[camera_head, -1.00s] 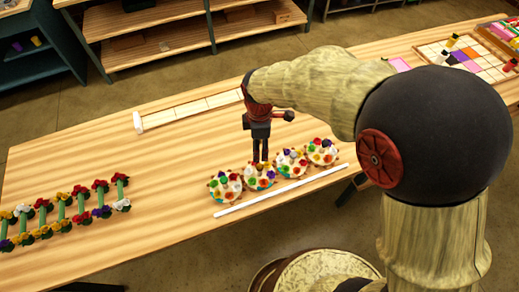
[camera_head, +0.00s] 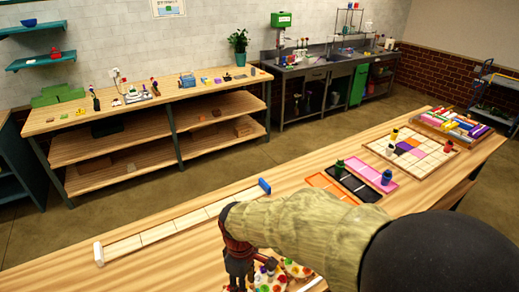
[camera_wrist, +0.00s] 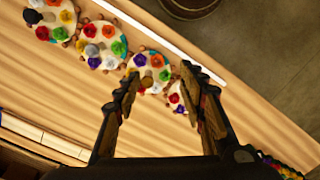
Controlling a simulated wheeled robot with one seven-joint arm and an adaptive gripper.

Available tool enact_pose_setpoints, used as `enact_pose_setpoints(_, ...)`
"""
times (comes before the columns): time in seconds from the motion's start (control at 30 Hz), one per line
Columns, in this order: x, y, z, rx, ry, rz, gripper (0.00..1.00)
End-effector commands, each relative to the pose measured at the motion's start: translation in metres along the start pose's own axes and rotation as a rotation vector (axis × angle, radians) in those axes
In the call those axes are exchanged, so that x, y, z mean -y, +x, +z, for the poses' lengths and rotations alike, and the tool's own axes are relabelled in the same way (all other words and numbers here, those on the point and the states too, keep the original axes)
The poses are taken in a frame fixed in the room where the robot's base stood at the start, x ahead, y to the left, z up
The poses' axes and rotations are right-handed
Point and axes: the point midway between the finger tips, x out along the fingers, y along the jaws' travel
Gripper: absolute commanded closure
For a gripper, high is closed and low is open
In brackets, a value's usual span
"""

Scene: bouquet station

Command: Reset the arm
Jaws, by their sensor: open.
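My gripper (camera_wrist: 161,82) is open, its two dark fingers spread apart in the wrist view. Nothing is held between them. Several round white flower pieces (camera_wrist: 103,45) with coloured blooms sit in a row on the wooden table below; one shows between the fingertips and one is partly behind the right finger. In the head view my gripper (camera_head: 239,276) points down at the bottom edge, beside the flower pieces (camera_head: 297,268), which are partly cut off and hidden by my arm.
A long pale strip (camera_head: 180,222) with end blocks lies behind the gripper. Orange, black and pink trays (camera_head: 372,176), a tile grid (camera_head: 415,150) and a crate of coloured items (camera_head: 455,124) lie farther right. A workbench (camera_head: 150,105) stands behind. The table's left is clear.

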Motion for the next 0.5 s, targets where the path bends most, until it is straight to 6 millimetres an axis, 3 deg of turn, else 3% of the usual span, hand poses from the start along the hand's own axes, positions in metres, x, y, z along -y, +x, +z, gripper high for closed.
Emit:
enact_pose_setpoints(0.3, -0.001, -0.056, 0.109, -0.144, 0.629, 0.061, 0.59)
enact_pose_setpoints(0.5, 0.005, -0.077, 0.180, -0.289, 0.926, 0.125, 0.59)
